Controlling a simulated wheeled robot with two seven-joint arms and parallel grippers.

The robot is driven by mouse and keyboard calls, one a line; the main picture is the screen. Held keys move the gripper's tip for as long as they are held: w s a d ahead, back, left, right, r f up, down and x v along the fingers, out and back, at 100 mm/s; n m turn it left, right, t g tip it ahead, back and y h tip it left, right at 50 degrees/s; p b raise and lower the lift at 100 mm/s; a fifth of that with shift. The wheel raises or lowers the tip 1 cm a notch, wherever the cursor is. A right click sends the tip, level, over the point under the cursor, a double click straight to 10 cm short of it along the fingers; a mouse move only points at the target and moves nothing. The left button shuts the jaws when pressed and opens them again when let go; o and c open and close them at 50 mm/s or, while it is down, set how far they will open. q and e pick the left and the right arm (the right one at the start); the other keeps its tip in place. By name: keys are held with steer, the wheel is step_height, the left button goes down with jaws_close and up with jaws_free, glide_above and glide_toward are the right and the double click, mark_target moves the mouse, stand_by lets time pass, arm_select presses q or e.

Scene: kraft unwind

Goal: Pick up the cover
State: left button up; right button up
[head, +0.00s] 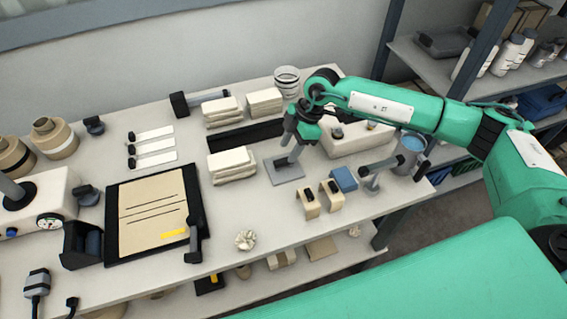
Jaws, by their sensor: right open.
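I cannot tell for certain which thing is the cover. My right gripper (290,154) points down above a flat grey plate (288,172) on the bench, right of the stacked cream cloths. The gripper is open, and small dark parts around its fingers make any contact with the plate hard to judge. A pale cream box (350,146) stands just behind and right of the gripper, partly hidden by my right arm. My left gripper is out of view.
Folded cloth stacks (232,162) and a black strip (245,135) lie left of the gripper. A blue block (343,179), two tan holders (331,194) and a grey stand (372,180) are to the right. The bench front centre has free room.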

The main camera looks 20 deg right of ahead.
mark_target(284, 160)
steer(key=shift+s+a+f+p, duration=0.1)
steer(key=shift+a+f+p, duration=0.15)
steer(key=shift+f+p, duration=0.3)
steer(key=p+x, duration=0.1)
steer(key=x, duration=0.2)
steer(key=shift+a+f, duration=0.1)
steer(key=shift+f, duration=0.2)
steer(key=shift+a+f, duration=0.1)
steer(key=shift+f, duration=0.2)
steer(key=c, duration=0.9)
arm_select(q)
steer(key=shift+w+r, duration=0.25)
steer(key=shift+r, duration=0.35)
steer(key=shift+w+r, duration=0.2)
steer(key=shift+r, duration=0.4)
arm_select(e)
jaws_close()
steer(key=shift+r, duration=0.1)
